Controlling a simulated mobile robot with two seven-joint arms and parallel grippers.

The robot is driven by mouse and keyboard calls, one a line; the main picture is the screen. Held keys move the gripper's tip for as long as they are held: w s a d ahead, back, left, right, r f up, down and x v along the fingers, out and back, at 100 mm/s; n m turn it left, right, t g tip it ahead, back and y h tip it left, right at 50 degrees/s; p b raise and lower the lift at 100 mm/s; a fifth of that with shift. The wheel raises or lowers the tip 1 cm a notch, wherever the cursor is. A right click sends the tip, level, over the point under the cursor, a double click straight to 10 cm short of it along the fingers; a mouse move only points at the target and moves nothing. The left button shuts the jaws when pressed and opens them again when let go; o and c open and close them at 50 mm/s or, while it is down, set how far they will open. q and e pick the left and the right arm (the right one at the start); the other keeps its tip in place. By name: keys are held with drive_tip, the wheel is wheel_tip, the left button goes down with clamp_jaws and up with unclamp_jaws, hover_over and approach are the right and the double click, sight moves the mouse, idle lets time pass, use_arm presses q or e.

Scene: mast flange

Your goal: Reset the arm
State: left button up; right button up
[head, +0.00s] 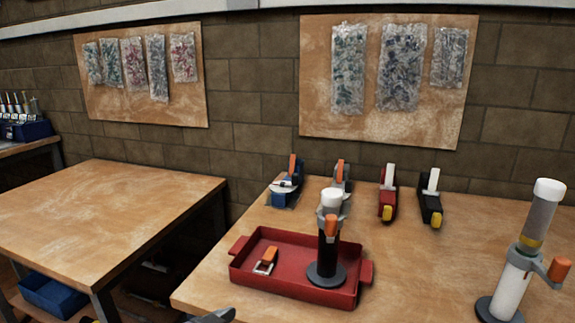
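My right gripper is out of view. A black mast (328,248) with a white cap, a grey collar and an orange handle stands upright on a round dark base at the red tray's right part. A white mast (513,280) with a grey upper part, a yellow band and an orange-handled clamp stands at the right, its base partly cut off.
A red tray (240,262) holds a small orange-and-grey clamp (265,262). Several tape-dispenser-like tools, including a red one (387,203) and a black one (431,208), stand behind it. The left table (110,210) is bare. A gap separates the tables.

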use_arm(q)
drive_tip(key=s+a+f+n+y+p, duration=0.1)
drive_tip(key=s+a+f+y+p, duration=0.1)
drive_tip(key=s+a+f, duration=0.4)
drive_tip(key=s+a+f+n+y+p, duration=0.2)
drive_tip(key=s+a+f, duration=0.4)
drive_tip(key=s+f, duration=0.5)
drive_tip(key=shift+s+a+f+n+g+y, duration=0.15)
drive_tip(key=shift+a+f+n+g+y, duration=0.15)
drive_tip(key=shift+f+g+y, duration=0.15)
